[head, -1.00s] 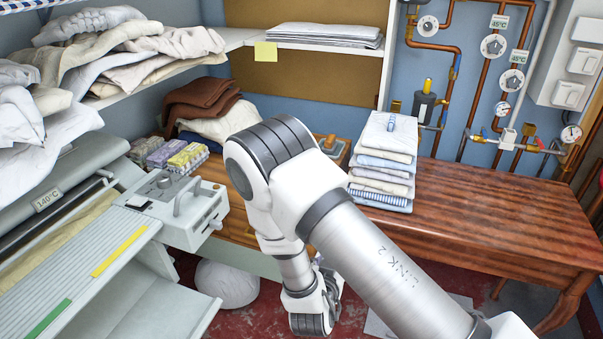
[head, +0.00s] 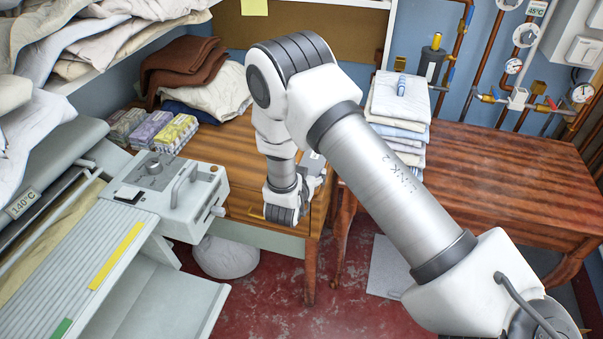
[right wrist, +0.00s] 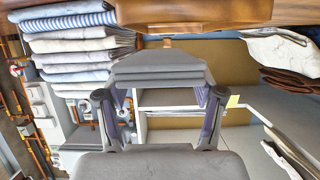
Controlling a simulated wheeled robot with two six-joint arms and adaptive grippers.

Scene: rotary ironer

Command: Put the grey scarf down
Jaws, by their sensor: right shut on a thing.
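The grey scarf (right wrist: 160,70) is a folded, layered grey bundle in the right wrist view, which looks upside down. My right gripper (right wrist: 160,88) is shut on it, with one finger at each side of the bundle. In the head view my right gripper (head: 312,178) is at the right front corner of the wooden drawer cabinet (head: 232,150), partly behind my own wrist. I cannot make out the scarf clearly there. My left gripper is not in view.
A tall stack of folded linen (head: 400,112) stands right of my right gripper on the wooden table (head: 500,175), whose right part is bare. Small boxes (head: 150,130) and brown cloth (head: 180,65) lie on the cabinet's left. The ironer (head: 160,190) is at left.

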